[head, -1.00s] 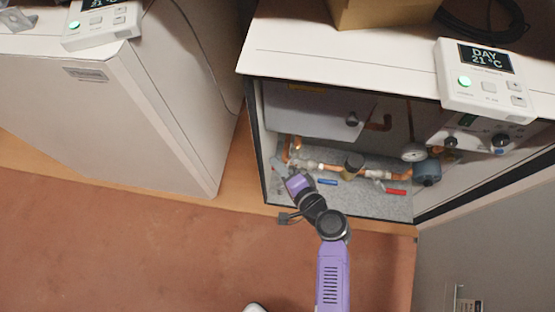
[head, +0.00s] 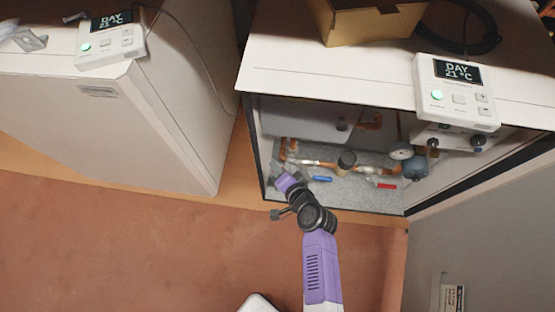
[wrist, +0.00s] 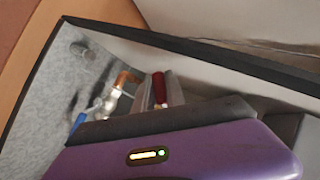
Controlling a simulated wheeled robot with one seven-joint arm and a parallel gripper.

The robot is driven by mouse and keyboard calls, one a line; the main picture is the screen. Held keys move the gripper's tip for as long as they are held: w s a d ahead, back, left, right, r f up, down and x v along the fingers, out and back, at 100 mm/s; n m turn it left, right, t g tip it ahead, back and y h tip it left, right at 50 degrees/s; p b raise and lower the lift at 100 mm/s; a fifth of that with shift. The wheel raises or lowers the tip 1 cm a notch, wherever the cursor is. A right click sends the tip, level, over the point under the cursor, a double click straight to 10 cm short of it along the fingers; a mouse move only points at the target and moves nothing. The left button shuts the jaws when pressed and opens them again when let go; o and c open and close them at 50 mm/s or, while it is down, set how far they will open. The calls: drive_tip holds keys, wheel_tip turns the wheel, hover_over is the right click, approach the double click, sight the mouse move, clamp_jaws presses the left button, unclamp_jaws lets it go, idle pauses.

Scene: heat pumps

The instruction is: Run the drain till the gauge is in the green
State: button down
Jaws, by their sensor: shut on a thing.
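My gripper (head: 277,172) reaches into the open heat pump cabinet at its left end. In the wrist view its grey fingers (wrist: 159,90) are shut on a red handle (wrist: 160,86), which I take to be the drain's; the arm hides it in the head view. The round white gauge (head: 401,153) sits at the right of the pipework; its needle and green band are too small to read. A copper pipe (wrist: 125,80) runs beside the fingers in the wrist view.
A blue lever (head: 321,179) and another red lever (head: 386,186) lie along the pipes. A grey-blue vessel (head: 416,168) stands below the gauge. A thermostat (head: 457,92) and cardboard box (head: 370,25) sit on top. A second cabinet (head: 130,130) stands left; open floor lies in front.

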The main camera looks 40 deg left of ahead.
drive_tip(key=shift+d, duration=0.1)
drive_tip(key=c, duration=1.4)
unclamp_jaws()
drive_tip(key=shift+p+v, duration=1.5)
drive_tip(key=shift+v, duration=2.35)
